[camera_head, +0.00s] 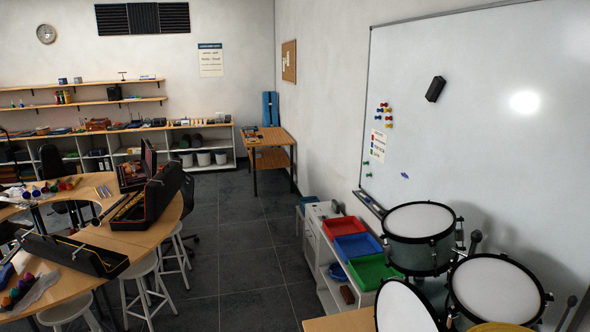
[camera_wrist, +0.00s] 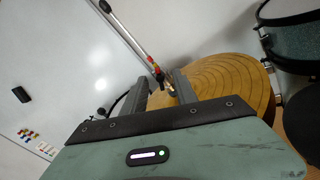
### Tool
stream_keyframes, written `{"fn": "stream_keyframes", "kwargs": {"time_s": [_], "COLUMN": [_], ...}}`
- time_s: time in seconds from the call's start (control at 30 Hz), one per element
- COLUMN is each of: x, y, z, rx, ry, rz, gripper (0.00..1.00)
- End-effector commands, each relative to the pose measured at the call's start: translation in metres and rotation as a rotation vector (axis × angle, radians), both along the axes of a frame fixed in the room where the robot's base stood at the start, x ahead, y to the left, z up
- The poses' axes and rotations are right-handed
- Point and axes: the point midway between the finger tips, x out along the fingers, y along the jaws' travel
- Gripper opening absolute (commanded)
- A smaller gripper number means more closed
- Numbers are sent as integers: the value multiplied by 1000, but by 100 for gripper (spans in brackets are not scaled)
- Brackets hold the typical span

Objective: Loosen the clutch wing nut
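In the wrist view, a golden cymbal (camera_wrist: 228,92) fills the right middle, tilted in the picture. A slim silver rod (camera_wrist: 128,32) with red and yellow bands (camera_wrist: 154,68) runs down toward the cymbal. A small brassy piece (camera_wrist: 169,87) shows near the rod's lower end, between my fingers in the picture; it may be the clutch wing nut, but it is too small to be sure. My gripper (camera_wrist: 161,76) has its two grey fingers apart, on either side of this spot. I cannot see contact. My gripper is not visible in the head view.
Drums (camera_head: 419,221) stand at the lower right of the head view, close to the whiteboard (camera_head: 470,110). A drum (camera_wrist: 292,38) also edges the wrist view. A low shelf holds red, blue and green bins (camera_head: 376,271). A curved workbench (camera_head: 150,238) with open cases stands left; the floor between is clear.

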Motion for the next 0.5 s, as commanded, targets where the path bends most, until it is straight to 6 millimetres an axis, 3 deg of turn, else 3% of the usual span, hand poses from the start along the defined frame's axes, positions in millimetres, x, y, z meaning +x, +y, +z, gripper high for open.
{"fn": "stream_keyframes", "kwargs": {"time_s": [0.5], "x": [-10], "y": [50], "z": [2], "rx": [-2], "ry": [3], "rz": [3], "gripper": [35]}}
